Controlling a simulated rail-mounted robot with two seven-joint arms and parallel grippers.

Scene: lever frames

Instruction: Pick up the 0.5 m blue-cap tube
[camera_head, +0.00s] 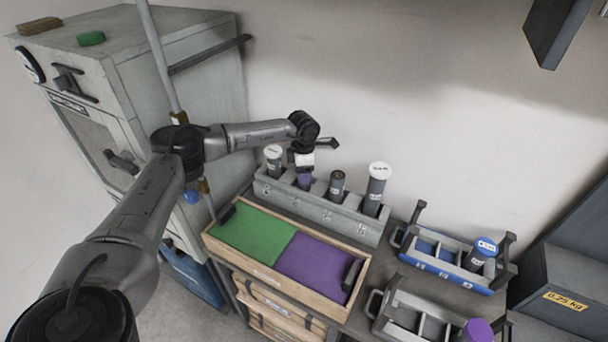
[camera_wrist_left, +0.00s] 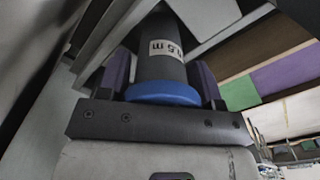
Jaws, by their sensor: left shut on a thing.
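In the left wrist view, a dark grey tube (camera_wrist_left: 163,62) with a blue cap (camera_wrist_left: 163,92) stands between the purple-padded fingers of my left gripper (camera_wrist_left: 165,80). Its white label ends in "5 m"; the first character is hard to read. In the head view, my left gripper (camera_head: 304,178) points down at the grey tube rack (camera_head: 325,208), second position from the left. It is shut on the blue-cap tube, mostly hidden there by the gripper. Whether the tube's foot is still in its slot cannot be told. My right gripper is not in view.
The rack also holds a white-capped tube (camera_head: 273,160) at left, a dark tube (camera_head: 337,185) and a taller white-capped tube (camera_head: 377,185) at right. A green-and-purple wooden tray (camera_head: 218,238) lies in front. A blue carrier (camera_head: 440,268) holds another blue-capped tube (camera_head: 484,250).

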